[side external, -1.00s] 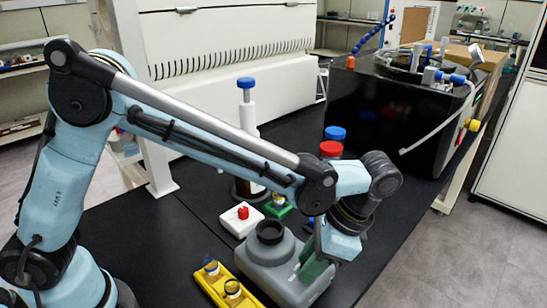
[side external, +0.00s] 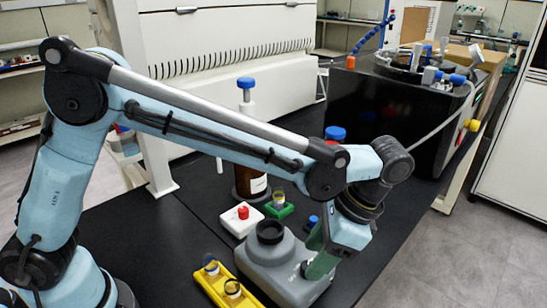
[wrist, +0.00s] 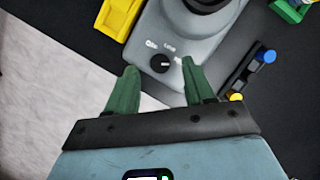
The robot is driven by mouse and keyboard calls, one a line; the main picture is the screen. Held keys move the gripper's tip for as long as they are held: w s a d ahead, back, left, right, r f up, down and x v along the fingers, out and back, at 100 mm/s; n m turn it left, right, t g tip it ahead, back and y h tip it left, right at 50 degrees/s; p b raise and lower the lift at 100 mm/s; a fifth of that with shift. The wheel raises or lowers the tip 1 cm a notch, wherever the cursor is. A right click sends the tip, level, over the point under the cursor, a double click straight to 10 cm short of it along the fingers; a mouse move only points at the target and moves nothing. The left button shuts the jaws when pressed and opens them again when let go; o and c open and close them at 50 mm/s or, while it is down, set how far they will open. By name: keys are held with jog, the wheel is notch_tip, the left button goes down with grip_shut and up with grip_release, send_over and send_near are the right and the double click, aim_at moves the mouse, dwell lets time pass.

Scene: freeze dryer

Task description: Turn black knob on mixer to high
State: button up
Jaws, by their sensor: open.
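The grey mixer (side external: 262,262) stands on the black bench with its dark round cup on top. It also shows in the wrist view (wrist: 190,30). Its black knob (wrist: 161,63) is on the front face, with white labels around it too small to read fully. The knob is hidden in the side view. My gripper (wrist: 157,75) has green fingers, apart, one on each side of the knob in the picture. I cannot tell whether they touch it. In the side view my gripper (side external: 318,262) is at the mixer's right side.
A yellow rack (side external: 222,287) with small vials is left of the mixer. A white box with a red knob (side external: 242,220) and a green holder (side external: 279,210) stand behind. A dark rack with a blue cap (wrist: 266,56) lies right of the mixer in the wrist view.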

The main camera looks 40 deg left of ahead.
jog(key=v, duration=0.9)
jog(key=shift+r, duration=0.3)
jog(key=shift+w+d, duration=0.1)
jog(key=shift+w, duration=0.05)
jog(key=a+n+t+h, duration=0.3)
jog(key=a+n+t, duration=0.15)
jog(key=a, duration=0.85)
jog(key=s+a+f+n+t, duration=0.4)
jog(key=s+a+n+t, duration=0.1)
jog(key=a, duration=0.6)
jog(key=shift+s+f, duration=0.2)
jog(key=shift+s, duration=0.55)
